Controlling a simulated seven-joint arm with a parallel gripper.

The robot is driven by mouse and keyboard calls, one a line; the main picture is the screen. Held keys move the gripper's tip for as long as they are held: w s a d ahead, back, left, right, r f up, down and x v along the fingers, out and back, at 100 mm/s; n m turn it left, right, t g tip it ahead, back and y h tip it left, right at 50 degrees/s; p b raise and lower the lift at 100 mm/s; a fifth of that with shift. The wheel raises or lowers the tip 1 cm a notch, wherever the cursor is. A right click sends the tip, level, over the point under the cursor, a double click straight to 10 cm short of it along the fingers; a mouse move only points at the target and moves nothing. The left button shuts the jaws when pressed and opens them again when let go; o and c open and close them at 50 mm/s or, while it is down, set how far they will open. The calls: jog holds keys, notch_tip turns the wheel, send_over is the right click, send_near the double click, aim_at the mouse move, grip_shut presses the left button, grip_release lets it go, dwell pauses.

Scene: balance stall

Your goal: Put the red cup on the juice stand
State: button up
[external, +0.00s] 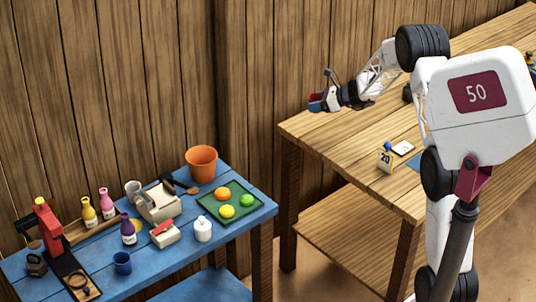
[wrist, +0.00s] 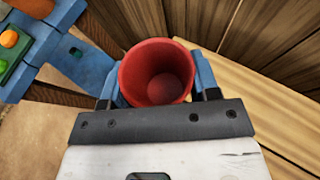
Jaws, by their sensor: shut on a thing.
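The red cup (wrist: 157,72) is between the blue fingers of my gripper (wrist: 156,84) in the wrist view. Its open mouth faces the camera and its inside looks empty. In the external view my gripper (external: 321,102) is raised near the left end of the wooden table, and the cup is small and partly hidden there. The blue table (external: 165,258), which looks like the juice stand, is at the lower left with bottles and fruit on it. My gripper is above and to the right of it, apart from it.
On the blue table are an orange bucket (external: 201,163), a green fruit tray (external: 232,212), a blue cup (external: 122,263), a white jar (external: 203,229) and a red press (external: 48,228). The wooden table (external: 345,137) holds a "20" card (external: 385,159). A plank wall stands behind.

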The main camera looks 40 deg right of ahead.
jog(key=shift+r, duration=0.1)
notch_tip(320, 180, up, 5)
jog(key=shift+r, duration=0.1)
jog(key=s+a+n+g+y, duration=0.1)
jog(key=s+a+n+y, duration=0.15)
jog(key=a, duration=1.95)
jog(key=s+a+n+g+y, duration=0.1)
jog(key=s+a, duration=0.3)
jog(key=a, duration=1.8)
jog(key=s+a+n+g+y, duration=0.1)
jog(key=s+a+g, duration=0.1)
jog(key=s+a, duration=1.2)
jog(key=s+a+n+g, duration=0.2)
jog(key=s+a, duration=1)
jog(key=a, duration=0.4)
notch_tip(320, 180, down, 8)
jog(key=shift+w, duration=0.25)
jog(key=shift+a, duration=0.1)
